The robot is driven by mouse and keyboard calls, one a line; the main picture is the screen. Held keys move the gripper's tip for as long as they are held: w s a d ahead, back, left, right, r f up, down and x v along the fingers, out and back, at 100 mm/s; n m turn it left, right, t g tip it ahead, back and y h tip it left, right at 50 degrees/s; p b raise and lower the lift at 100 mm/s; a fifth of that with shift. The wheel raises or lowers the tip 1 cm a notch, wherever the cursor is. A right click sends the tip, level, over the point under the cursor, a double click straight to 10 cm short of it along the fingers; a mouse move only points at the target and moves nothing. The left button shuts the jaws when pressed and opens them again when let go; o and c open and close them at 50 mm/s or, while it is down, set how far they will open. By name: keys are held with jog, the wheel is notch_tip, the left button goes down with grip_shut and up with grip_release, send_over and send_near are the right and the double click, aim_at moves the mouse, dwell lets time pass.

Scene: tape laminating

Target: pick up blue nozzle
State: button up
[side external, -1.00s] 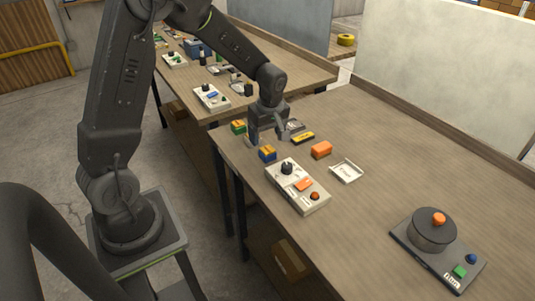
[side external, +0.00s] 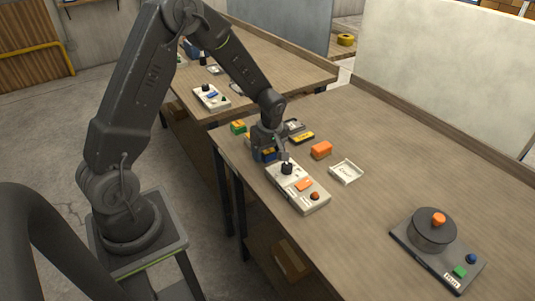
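A small blue piece with a yellow part (side external: 268,155) lies near the left edge of the near table, just behind the white panel. It is the blue thing closest to my gripper; whether it is the nozzle is too small to tell. My gripper (side external: 270,154) is lowered at this piece, pointing down, and its fingers partly hide it. The fingers are too small and overlapped to show whether they are open or closed on it. The piece appears to be still at table height.
An orange block (side external: 321,150), a white tray (side external: 346,166), a yellow-black item (side external: 302,137) and a green block (side external: 238,127) lie around. A round black pot (side external: 433,229) is front right.

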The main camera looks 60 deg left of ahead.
jog(key=c, duration=0.9)
